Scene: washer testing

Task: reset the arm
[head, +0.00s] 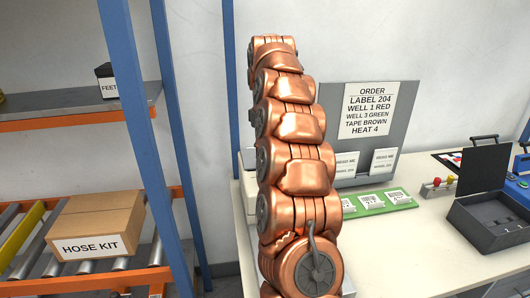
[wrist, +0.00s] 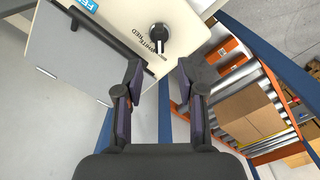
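My copper-coloured arm (head: 298,170) stands almost straight up in the middle of the head view, its joints stacked one above another. Its end is not visible there. In the wrist view my gripper (wrist: 161,78) is open, with its two dark fingers apart and nothing between them. The fingers appear apart from the panel, though the exact gap is hard to tell.
A shelf rack with a blue post (head: 150,140) stands left, holding a "HOSE KIT" box (head: 95,225) on rollers. The table (head: 430,245) at right bears an order board (head: 400,105), a green card strip (head: 378,202) and an open black case (head: 490,215).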

